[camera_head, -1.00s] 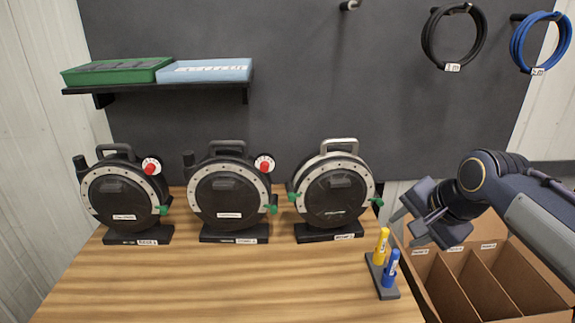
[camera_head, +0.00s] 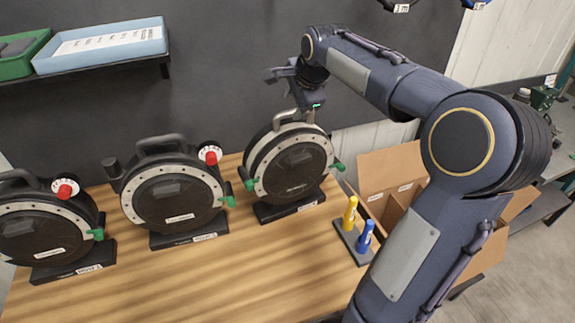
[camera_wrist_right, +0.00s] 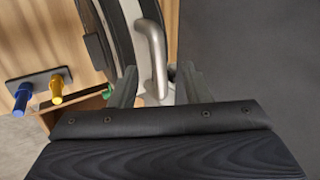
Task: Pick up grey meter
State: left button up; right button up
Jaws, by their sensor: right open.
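The grey meter (camera_head: 292,170) is the rightmost of three round meters on the wooden table, upright on a black base, with a silver-grey handle on top and green knobs at its sides. My right gripper (camera_head: 296,98) is above and behind that handle, close to it. In the right wrist view the grey handle (camera_wrist_right: 156,62) lies between the two spread fingers of the right gripper (camera_wrist_right: 158,82), which are not closed on it. The grey meter's rim and dark face (camera_wrist_right: 104,35) show beyond the fingers. My left gripper is out of view.
Two black-handled meters with red knobs, one in the middle (camera_head: 172,195) and one at left (camera_head: 45,230), stand beside it. A stand with yellow and blue markers (camera_head: 352,243) is at right. A cardboard box (camera_head: 385,172) lies beyond. A dark wall panel (camera_head: 225,60) rises behind.

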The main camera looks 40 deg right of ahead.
aim_at(291, 112)
jog(key=x, duration=0.3)
jog(key=shift+d+f+p, duration=0.1)
jog(key=shift+f+p, duration=0.1)
jog(key=shift+p, duration=0.1)
grip_shut()
dwell(1.1)
jog(key=shift+w+r, duration=0.15)
jog(key=shift+r, duration=0.25)
